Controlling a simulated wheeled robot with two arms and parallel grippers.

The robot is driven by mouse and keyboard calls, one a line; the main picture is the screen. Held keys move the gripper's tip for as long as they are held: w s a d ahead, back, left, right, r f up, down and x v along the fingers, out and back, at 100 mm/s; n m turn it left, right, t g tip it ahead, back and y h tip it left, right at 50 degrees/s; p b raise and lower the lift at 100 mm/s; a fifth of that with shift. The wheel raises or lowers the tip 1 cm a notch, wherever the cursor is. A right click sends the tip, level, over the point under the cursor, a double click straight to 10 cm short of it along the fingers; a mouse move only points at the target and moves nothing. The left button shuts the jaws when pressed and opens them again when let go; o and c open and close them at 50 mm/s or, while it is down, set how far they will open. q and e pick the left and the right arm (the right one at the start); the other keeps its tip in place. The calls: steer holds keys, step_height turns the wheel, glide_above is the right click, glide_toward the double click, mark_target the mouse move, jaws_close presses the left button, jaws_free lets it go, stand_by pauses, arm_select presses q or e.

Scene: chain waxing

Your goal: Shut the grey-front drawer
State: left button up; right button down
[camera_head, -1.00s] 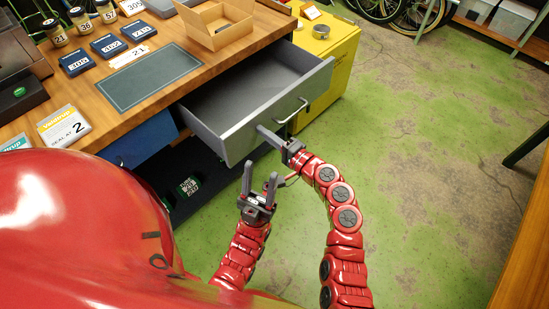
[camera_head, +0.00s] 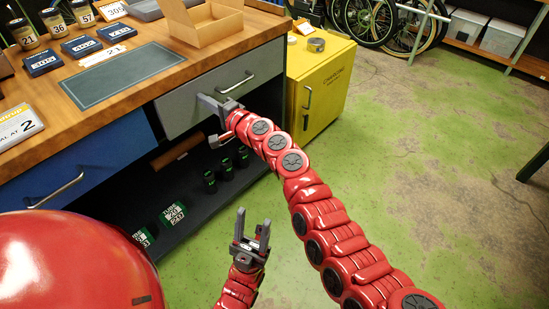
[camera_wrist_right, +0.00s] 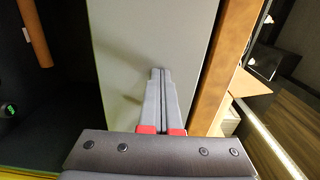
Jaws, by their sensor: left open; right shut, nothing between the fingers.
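The grey-front drawer (camera_head: 220,84) is under the wooden worktop, its front about in line with the desk and its inside not visible. Its bar handle (camera_head: 237,84) is on the front. My right gripper (camera_head: 201,99) is shut and empty, its tips at the drawer front to the left of the handle. In the right wrist view the shut fingers (camera_wrist_right: 160,73) point at the grey front (camera_wrist_right: 135,50) and seem to touch it. My left gripper (camera_head: 253,216) is open and empty, low over the floor in front of the desk.
A blue-front drawer (camera_head: 85,160) is at the left. An open shelf below holds dark canisters (camera_head: 226,167) and green-labelled boxes (camera_head: 172,214). A yellow cabinet (camera_head: 325,88) stands right of the desk. An open cardboard box (camera_head: 205,25) is on top. The green floor at right is clear.

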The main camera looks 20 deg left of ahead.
steer(key=shift+w+a+r+b, duration=0.3)
steer(key=shift+a+r+b, duration=0.05)
steer(key=shift+a+b, duration=0.1)
